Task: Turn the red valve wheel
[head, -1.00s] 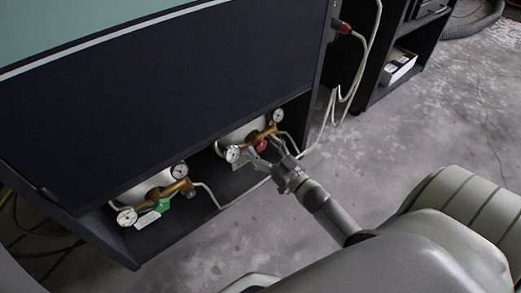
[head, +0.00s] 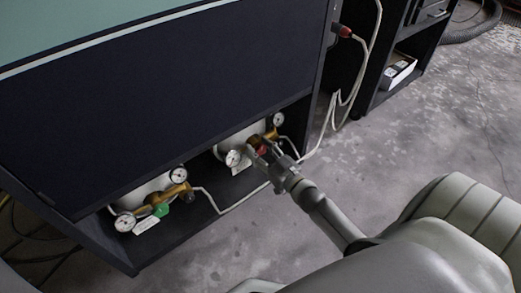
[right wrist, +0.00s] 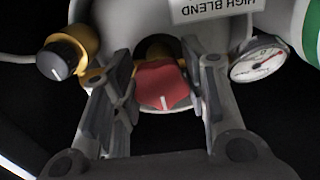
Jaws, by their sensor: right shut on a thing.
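The red valve wheel (right wrist: 162,86) has a white mark and sits between the two fingers of my right gripper in the right wrist view. In the head view a little of the wheel (head: 260,149) shows past the fingers. My right gripper (head: 262,147) is shut on it, one finger on each side. The wheel is on the brass regulator (head: 256,140) of the right-hand cylinder. My left gripper is out of view.
A dial gauge (right wrist: 258,65) and a black knob (right wrist: 62,57) flank the wheel. A second regulator with a green knob (head: 161,210) stands to the left. The dark cabinet (head: 170,110) overhangs both. A white hose (head: 236,206) runs along the shelf.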

